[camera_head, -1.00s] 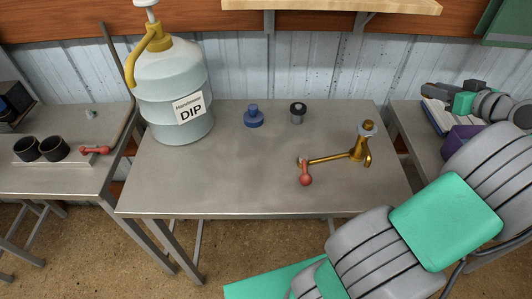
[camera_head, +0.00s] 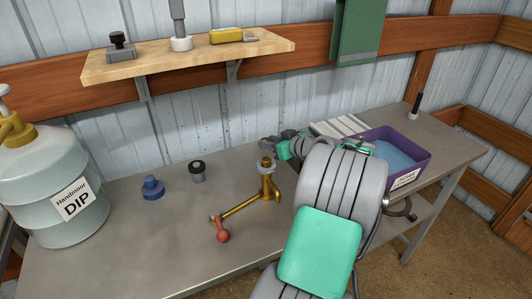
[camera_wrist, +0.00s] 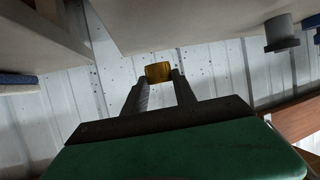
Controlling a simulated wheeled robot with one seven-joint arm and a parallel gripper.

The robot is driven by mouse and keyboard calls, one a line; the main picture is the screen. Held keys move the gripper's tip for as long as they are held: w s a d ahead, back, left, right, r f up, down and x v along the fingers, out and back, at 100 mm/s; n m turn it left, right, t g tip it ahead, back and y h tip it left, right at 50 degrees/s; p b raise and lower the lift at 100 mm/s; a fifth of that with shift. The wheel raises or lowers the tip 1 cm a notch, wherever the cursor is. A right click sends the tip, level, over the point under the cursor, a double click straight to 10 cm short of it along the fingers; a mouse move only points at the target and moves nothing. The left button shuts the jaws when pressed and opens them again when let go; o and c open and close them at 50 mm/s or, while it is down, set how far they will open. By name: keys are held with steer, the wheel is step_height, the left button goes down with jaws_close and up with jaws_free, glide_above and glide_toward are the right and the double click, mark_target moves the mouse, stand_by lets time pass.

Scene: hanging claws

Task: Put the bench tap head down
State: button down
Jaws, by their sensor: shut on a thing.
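My gripper (camera_wrist: 159,76) is shut on a small brass-coloured piece, the bench tap head (camera_wrist: 158,70), held at the fingertips in the wrist view. The wall shows behind it, and pale surfaces lie near it at the top. In the head view my arm hides the held piece. A brass tap (camera_head: 268,188) with a grey-and-brass top stands upright on the grey bench (camera_head: 130,245), just left of my forearm. Its long brass arm reaches left to a red knob (camera_head: 223,236). I cannot tell whether the held piece touches anything.
A blue pot (camera_head: 152,188) and a black-lidded grey jar (camera_head: 197,172) stand at the bench's back. A large DIP jug (camera_head: 50,180) is at left. A purple tub (camera_head: 408,178) is on the right bench. A wooden shelf (camera_head: 190,58) hangs above. The bench's front middle is clear.

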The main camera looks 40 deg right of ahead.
steer(key=shift+w+a+f, duration=0.15)
steer(key=shift+f, duration=1)
steer(key=shift+w+a+f, duration=0.1)
steer(key=shift+w+f, duration=0.05)
steer(key=shift+f, duration=0.95)
steer(key=c, duration=1)
jaws_free()
steer(key=shift+r, duration=0.15)
steer(key=shift+s+r, duration=0.1)
steer(key=shift+r, duration=0.1)
steer(key=v, duration=1.1)
steer(key=shift+s+r, duration=0.15)
steer(key=shift+s, duration=0.2)
steer(key=shift+a, duration=0.1)
